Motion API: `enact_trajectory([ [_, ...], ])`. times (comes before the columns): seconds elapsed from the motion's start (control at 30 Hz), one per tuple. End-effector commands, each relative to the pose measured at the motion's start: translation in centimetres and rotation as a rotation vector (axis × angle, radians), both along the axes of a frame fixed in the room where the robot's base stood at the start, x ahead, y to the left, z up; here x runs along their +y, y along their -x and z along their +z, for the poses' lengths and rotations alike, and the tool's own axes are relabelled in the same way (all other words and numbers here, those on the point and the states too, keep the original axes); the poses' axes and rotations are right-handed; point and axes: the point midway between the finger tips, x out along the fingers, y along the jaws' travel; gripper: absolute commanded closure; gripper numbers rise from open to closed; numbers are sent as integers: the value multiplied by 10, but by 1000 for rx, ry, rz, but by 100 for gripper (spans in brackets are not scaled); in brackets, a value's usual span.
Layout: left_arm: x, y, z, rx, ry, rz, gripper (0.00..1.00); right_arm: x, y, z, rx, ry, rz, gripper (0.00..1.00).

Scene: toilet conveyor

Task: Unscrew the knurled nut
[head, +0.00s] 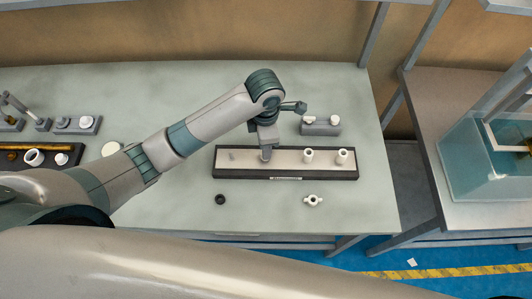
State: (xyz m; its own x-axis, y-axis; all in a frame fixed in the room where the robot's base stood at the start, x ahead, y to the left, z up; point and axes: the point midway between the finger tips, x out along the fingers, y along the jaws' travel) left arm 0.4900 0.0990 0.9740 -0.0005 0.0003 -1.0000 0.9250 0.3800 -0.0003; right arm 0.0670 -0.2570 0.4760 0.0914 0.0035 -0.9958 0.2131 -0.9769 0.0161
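A long dark-rimmed tray (285,176) lies on the pale workbench. Two white cylindrical fittings, a middle one (308,157) and a right one (342,157), stand upright in it. A small grey piece (233,156) lies near its left end. My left gripper (266,154) points down over the tray, left of the fittings. Its fingers are too small to show whether they are open or hold anything. I cannot tell which part is the knurled nut. A black ring (220,199) and a white fitting with side lugs (313,201) lie in front of the tray. My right gripper is not in view.
A grey block with white parts (320,126) stands behind the tray. More fixtures (77,125) and a dark tray (40,157) are at the left. A clear tank (485,160) stands on the right table. The bench front right of the white fitting is clear.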

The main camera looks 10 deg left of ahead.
Motion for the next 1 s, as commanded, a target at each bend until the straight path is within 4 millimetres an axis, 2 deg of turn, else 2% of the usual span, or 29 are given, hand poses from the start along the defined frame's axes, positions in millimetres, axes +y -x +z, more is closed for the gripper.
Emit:
enact_trajectory([
  [0.27,0,0,1,0,0,0,70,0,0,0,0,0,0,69],
  [0.3,0,0,1,0,0,0,60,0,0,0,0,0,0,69],
  [0.37,0,0,1,0,0,0,48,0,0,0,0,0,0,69],
  [0.57,0,0,1,0,0,0,48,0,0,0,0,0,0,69],
  [0.67,0,0,1,0,0,0,67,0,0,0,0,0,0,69],
  [1.0,0,0,1,0,0,-13,67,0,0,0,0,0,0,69],
])
